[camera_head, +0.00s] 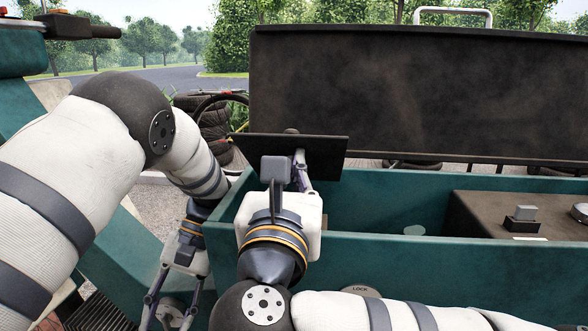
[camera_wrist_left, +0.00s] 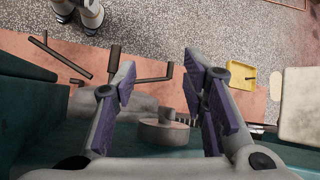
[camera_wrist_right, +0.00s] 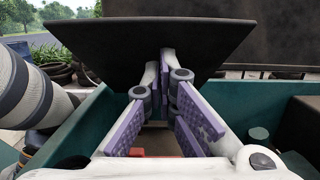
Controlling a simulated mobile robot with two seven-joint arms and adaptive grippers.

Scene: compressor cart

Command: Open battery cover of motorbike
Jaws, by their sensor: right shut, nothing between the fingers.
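A small dark flap (camera_head: 325,155), which looks like the battery cover, stands raised and tilted at the left end of a teal box (camera_head: 400,250). It also fills the upper middle of the right wrist view (camera_wrist_right: 140,45). My right gripper (camera_head: 299,158) is shut and empty, with its fingertips close against the flap's near face; whether they touch is unclear. Its fingers also show in the right wrist view (camera_wrist_right: 166,62). My left gripper (camera_head: 165,312) hangs low outside the box, open and empty. In the left wrist view (camera_wrist_left: 160,75) its fingers are spread above a round metal part (camera_wrist_left: 163,132).
A large dark lid (camera_head: 420,90) stands upright behind the box. A brown block (camera_head: 480,215) with a grey terminal sits inside at the right. A round lock (camera_head: 358,291) is on the front wall. Tools and a yellow tray (camera_wrist_left: 242,76) lie on the ground.

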